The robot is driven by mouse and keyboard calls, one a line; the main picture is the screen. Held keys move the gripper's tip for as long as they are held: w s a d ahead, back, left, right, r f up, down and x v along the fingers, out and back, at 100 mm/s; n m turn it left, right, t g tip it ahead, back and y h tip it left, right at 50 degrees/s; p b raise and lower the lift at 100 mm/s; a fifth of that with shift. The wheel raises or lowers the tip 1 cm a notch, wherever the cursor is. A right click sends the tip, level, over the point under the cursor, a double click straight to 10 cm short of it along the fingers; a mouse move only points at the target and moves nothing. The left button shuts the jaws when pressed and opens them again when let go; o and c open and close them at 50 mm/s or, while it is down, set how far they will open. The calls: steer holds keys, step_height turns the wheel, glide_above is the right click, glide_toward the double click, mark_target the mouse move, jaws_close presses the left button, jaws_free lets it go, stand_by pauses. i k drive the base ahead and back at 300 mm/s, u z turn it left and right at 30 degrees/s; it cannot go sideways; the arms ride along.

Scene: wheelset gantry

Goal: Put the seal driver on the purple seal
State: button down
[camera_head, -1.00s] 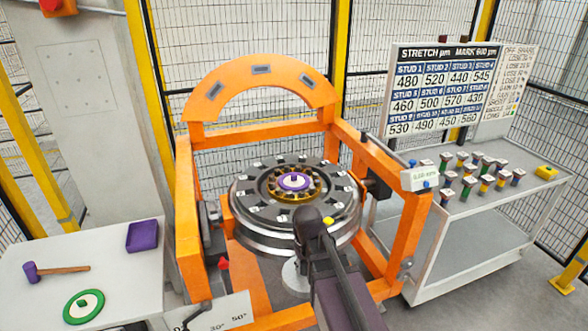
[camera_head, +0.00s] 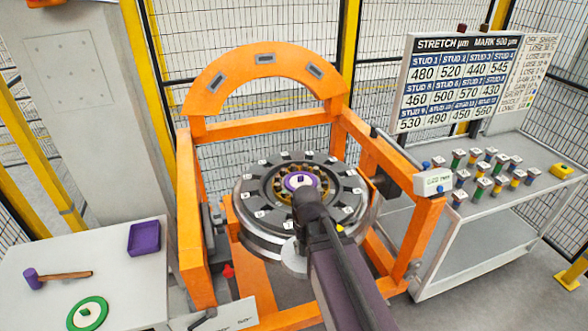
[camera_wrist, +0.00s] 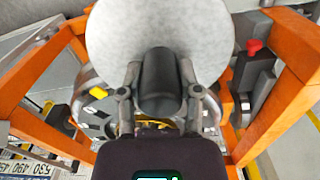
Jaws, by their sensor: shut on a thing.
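The purple seal (camera_head: 288,182) is a purple ring with a pale middle at the centre of the dark round hub (camera_head: 262,217). My gripper (camera_wrist: 160,90) is shut on the dark cylindrical handle (camera_wrist: 160,75) of what looks like the seal driver. A large pale grey disc (camera_wrist: 125,35) shows behind the handle in the wrist view. In the head view, the disc (camera_head: 291,262) shows beside my arm, low in front of the hub. My gripper (camera_head: 306,200) overlaps the hub's near side, just below the seal in the picture. My arm hides the handle there.
An orange gantry frame (camera_head: 187,230) with an arch surrounds the hub. A left table (camera_head: 120,290) carries a purple tray (camera_head: 144,238), a mallet (camera_head: 55,276) and a green-and-white disc (camera_head: 87,313). A right cart (camera_head: 480,235) holds several coloured studs beneath a stretch board (camera_head: 455,85).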

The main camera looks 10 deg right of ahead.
mark_target(300, 181)
steer(key=i, duration=1.05)
steer(key=z, duration=0.05)
